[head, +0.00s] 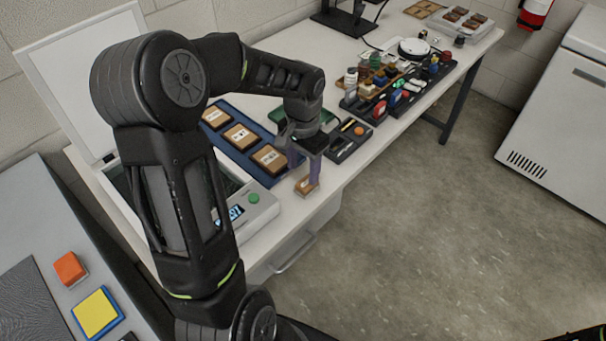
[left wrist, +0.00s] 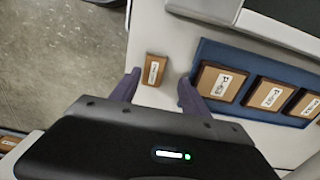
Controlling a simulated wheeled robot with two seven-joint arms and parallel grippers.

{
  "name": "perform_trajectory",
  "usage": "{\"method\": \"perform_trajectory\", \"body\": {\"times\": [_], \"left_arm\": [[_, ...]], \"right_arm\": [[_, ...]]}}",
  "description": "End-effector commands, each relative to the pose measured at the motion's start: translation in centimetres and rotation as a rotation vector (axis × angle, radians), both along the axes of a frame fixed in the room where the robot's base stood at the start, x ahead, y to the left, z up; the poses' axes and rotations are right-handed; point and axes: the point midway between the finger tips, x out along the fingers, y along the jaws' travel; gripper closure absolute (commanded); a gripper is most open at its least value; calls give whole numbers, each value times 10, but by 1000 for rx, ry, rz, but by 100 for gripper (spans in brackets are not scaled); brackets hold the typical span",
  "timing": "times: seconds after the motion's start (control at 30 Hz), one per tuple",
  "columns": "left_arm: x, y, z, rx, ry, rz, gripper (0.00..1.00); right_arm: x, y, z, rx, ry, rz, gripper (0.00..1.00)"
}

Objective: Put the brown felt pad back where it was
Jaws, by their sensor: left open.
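A small brown block with a white label (head: 306,185) lies on the white table near its front edge. It also shows in the left wrist view (left wrist: 153,70). I cannot tell whether it is the brown felt pad; no other thing in view is clearly that pad. My left gripper (head: 303,165) points down at this block from above. In the left wrist view its fingers (left wrist: 160,84) are apart, with the block seen between and just beyond the tips, and nothing is held. My right gripper is not in view.
A blue tray (head: 225,155) with several labelled brown boxes (head: 241,136) lies behind the gripper. A scale with a green button (head: 254,198) stands left. A dark tray of small items (head: 350,105) stands right. Orange (head: 70,268) and yellow (head: 96,312) blocks lie on a grey surface.

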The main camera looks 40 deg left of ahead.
Motion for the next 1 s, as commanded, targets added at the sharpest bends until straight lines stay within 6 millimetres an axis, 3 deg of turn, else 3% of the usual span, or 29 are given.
{"method": "perform_trajectory", "body": {"times": [0.2,0.4,1.0], "left_arm": [[1,0,48,2,-4,0,46],[1,0,77,0,-3,-1,46],[0,0,83,-1,0,0,46]], "right_arm": [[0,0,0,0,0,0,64],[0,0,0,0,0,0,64],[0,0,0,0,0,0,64]]}}
